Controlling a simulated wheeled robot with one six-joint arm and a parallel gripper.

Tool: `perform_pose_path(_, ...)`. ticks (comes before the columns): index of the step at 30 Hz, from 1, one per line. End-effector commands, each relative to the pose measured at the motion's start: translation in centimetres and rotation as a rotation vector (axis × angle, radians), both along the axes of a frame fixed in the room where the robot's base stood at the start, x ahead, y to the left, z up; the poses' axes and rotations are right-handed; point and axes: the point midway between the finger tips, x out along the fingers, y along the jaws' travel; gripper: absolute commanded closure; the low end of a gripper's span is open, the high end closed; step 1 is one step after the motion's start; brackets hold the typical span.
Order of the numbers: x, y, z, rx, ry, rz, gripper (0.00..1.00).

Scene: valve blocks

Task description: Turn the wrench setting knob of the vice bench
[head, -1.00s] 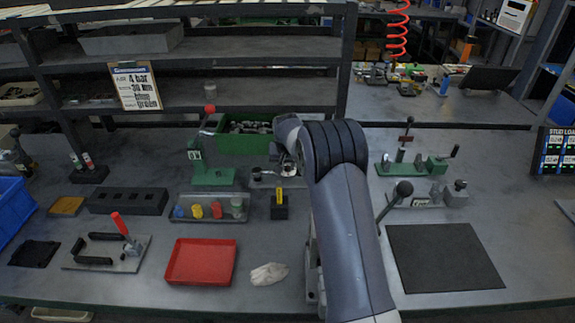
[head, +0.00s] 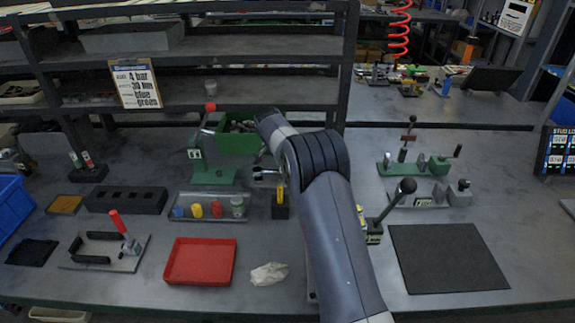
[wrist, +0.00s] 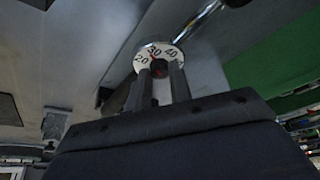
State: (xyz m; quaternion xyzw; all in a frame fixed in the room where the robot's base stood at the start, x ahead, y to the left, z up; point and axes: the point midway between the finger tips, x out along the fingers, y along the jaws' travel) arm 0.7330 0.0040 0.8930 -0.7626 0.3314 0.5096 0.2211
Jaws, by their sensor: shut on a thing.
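In the wrist view, the wrench setting knob (wrist: 159,88) is a small dark piece under a round white dial (wrist: 152,62). The dial shows 20, 30 and 40, with a red mark close to the 30. My gripper (wrist: 160,80) is shut on the knob, one finger at each side. A shiny metal bar (wrist: 203,18) runs off to the upper right from the dial. In the head view, the wrench (head: 267,174) shows only in part beside my arm, left of the arm's bend. My arm hides the jaws and dial there.
A sign (head: 137,84) on the shelf reads 4 bar, 30 Nm, blue, green. A green lever press (head: 212,160) stands left of the wrench, and a yellow-black block (head: 280,208) is just in front. A red tray (head: 200,262) and a dark mat (head: 448,258) lie nearer.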

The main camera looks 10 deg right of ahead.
Motion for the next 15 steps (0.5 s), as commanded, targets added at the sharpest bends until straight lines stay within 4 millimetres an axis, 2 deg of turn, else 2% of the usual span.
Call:
perform_pose_path(6,0.18,0.19,0.05,0.001,-0.002,-0.136,1.0)
perform_pose_path(15,0.26,0.2,0.06,0.001,-0.003,-0.234,1.0)
